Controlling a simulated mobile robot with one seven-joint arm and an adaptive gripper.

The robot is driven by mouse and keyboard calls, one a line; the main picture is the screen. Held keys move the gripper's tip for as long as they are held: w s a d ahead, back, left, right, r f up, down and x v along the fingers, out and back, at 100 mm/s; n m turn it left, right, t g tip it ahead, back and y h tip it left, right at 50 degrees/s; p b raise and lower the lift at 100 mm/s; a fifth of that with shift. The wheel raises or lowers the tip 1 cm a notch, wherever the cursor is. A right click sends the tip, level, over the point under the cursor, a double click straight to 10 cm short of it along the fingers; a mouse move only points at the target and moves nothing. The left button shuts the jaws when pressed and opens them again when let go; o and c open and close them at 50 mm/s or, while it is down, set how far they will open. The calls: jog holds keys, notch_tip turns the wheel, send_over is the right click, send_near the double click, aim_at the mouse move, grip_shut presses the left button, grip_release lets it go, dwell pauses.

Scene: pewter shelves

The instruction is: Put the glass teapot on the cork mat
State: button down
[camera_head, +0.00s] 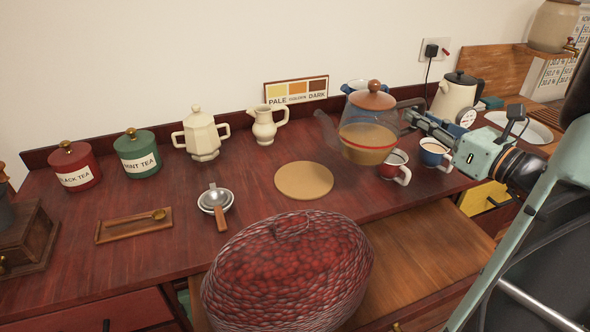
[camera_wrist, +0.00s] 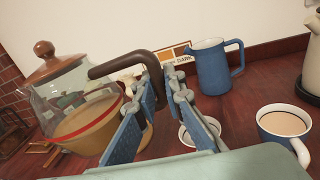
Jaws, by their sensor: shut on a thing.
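The glass teapot (camera_head: 366,145) has a brown wooden lid, a dark handle and amber liquid inside. In the wrist view, the teapot (camera_wrist: 85,115) is at the left, and its dark handle runs between my blue finger pads. My gripper (camera_head: 414,117) is shut on that handle, right of the pot; it also shows in the wrist view (camera_wrist: 162,100). The teapot looks upright and seems raised a little off the counter, though its underside is partly hidden by a mug. The round cork mat (camera_head: 304,181) lies flat and bare, left of and nearer than the teapot.
A red mug (camera_head: 393,165) and a blue mug (camera_head: 434,153) stand below and right of the teapot. A blue jug (camera_wrist: 214,68) is behind it. A cream pitcher (camera_head: 265,125) stands behind the mat, strainer bowls (camera_head: 217,200) left, a red-patterned oval cover (camera_head: 290,270) in front.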

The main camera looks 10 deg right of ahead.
jog(key=w+a+f+b, duration=0.1)
jog(key=w+a+f, duration=0.2)
jog(key=f, duration=0.1)
jog(key=w+a+f+b, duration=0.2)
jog(key=w+a+f, duration=0.1)
jog(key=w+f, duration=0.1)
jog(key=w+a+f+b, duration=0.2)
jog(key=w+a+f, duration=0.2)
jog(key=shift+f, duration=0.5)
jog(key=c, duration=2)
grip_release()
